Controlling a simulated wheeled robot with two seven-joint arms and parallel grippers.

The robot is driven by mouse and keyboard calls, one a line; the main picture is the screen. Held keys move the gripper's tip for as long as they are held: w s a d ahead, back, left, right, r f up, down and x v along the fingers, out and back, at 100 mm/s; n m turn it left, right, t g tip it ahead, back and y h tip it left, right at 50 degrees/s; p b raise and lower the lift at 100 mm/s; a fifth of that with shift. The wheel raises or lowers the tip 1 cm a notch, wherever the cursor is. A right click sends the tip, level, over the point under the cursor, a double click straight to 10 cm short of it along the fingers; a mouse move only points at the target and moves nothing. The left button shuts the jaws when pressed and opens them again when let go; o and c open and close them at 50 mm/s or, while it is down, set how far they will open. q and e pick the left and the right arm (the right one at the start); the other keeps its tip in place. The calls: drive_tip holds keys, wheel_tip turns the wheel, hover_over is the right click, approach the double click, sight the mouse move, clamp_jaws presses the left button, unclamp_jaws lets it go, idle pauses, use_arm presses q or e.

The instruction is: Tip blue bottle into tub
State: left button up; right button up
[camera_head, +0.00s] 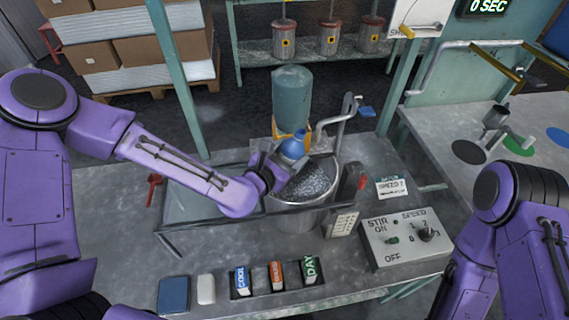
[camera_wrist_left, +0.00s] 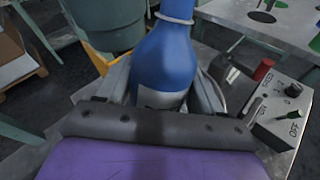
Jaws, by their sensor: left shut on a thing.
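The blue bottle (camera_head: 293,146) is held at the rim of the metal tub in the head view. It fills the middle of the left wrist view (camera_wrist_left: 165,60), with its neck pointing away from my wrist. My left gripper (camera_head: 277,160) is shut on the bottle, a finger on each side of its body. The tub (camera_head: 305,204) is round and holds a grey, speckled material. The bottle looks tilted; I cannot see any liquid leaving it. My right arm shows at the lower right, but its gripper is out of view.
A teal tank (camera_head: 292,95) on an orange stand is right behind the bottle. A bent pipe (camera_head: 345,120) rises behind the tub. A control box (camera_head: 405,238) stands right of it. Several small blocks line the front edge. A red-handled lever (camera_head: 358,185) adjoins the tub.

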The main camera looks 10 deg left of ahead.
sight(294, 147)
use_arm(q)
drive_tip(key=shift+w+d+f+n+t+h+b, duration=0.15)
drive_tip(key=shift+d+n+t+b, duration=0.25)
drive_tip(key=shift+b, duration=1.1)
drive_tip(key=shift+w+d+n+t+h+b, duration=0.15)
drive_tip(key=shift+d+n+t+h+b, duration=0.2)
drive_tip(key=shift+b, duration=1.1)
drive_tip(key=shift+w+d+f+n+t+h+b, duration=0.15)
drive_tip(key=shift+d+n+t+b, duration=0.25)
drive_tip(key=shift+b, duration=1.1)
wheel_tip(294, 147, up, 4)
drive_tip(key=shift+f+p, duration=0.15)
drive_tip(key=shift+p, duration=1.05)
drive_tip(key=shift+r+p, duration=0.4)
drive_tip(key=shift+r, duration=0.2)
drive_tip(key=shift+a+f, duration=0.1)
drive_tip(key=shift+a, duration=0.05)
